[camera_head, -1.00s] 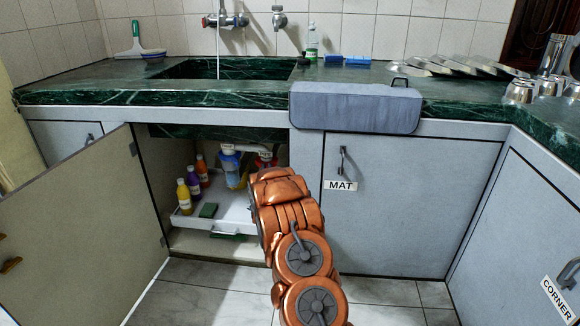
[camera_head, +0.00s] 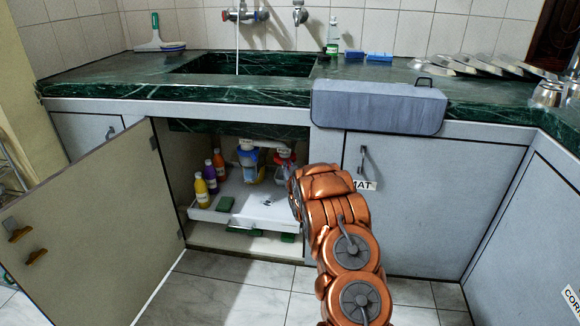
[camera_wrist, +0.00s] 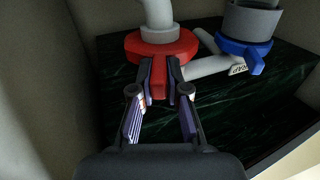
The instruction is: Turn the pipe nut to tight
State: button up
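In the wrist view, a red pipe nut (camera_wrist: 160,45) sits around a whitish pipe above a dark green marbled surface. Its short tab points toward me. My gripper (camera_wrist: 161,75) has a finger on each side of this tab, and the red tab fills the gap between the fingertips. A blue nut (camera_wrist: 243,48) with its own tab sits on a grey fitting to the right. In the head view, the red nut (camera_head: 285,155) shows inside the open cabinet under the sink, beside the blue part (camera_head: 249,163). My gripper's fingers are hidden there behind my copper-coloured arm.
The open cabinet door (camera_head: 100,215) stands at the left. Several bottles (camera_head: 209,178) and a green sponge (camera_head: 225,204) are on the white tray (camera_head: 255,213) inside. The closed MAT cabinet door (camera_head: 440,205) is right of my arm. Floor tiles (camera_head: 240,290) ahead are clear.

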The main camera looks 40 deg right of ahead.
jog(key=o, duration=0.5)
jog(key=v, duration=1.2)
dwell(0.3)
jog(key=shift+c, duration=0.5)
